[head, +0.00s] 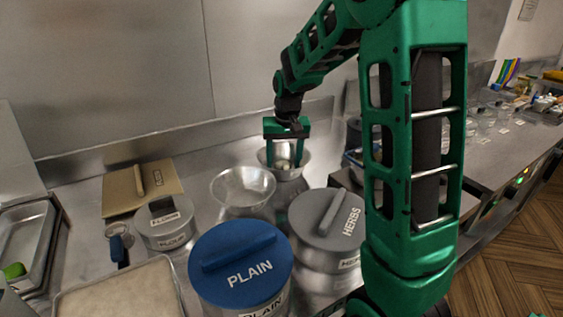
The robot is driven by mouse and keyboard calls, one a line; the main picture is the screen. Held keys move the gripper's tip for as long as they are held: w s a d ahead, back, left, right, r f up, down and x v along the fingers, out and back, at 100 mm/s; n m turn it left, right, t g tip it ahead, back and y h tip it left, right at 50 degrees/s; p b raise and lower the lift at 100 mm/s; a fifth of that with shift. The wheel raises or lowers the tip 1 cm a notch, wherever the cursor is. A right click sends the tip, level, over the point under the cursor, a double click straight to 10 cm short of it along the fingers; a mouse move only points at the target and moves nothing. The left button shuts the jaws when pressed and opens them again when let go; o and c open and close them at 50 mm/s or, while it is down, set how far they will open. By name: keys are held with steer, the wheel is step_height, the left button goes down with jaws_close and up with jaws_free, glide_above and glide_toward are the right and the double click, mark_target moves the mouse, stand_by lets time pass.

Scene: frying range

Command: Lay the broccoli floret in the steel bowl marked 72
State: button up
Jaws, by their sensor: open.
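My gripper (284,164) points down with its two green fingers apart, at the mouth of a steel bowl (292,177) near the back of the counter. A small pale green piece (284,165), which looks like the broccoli floret, shows between the fingers, inside the bowl's rim. It is too small to tell whether a finger touches it. A second steel bowl (243,187) stands to the left and nearer, and looks empty. No number 72 can be read on either bowl.
A blue-lidded PLAIN pot (240,265) and a grey-lidded HERBS pot (327,217) stand in front of the bowls. A FLOUR tin (165,222), a tan board (120,192) and a tray (120,290) are at left. My arm hides part of the right counter.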

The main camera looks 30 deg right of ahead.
mark_target(285, 167)
step_height(285, 167, up, 12)
steer(key=s, duration=0.1)
steer(key=shift+s+a, duration=0.2)
steer(key=shift+s, duration=0.2)
steer(key=shift+s, duration=0.1)
stand_by(0.5)
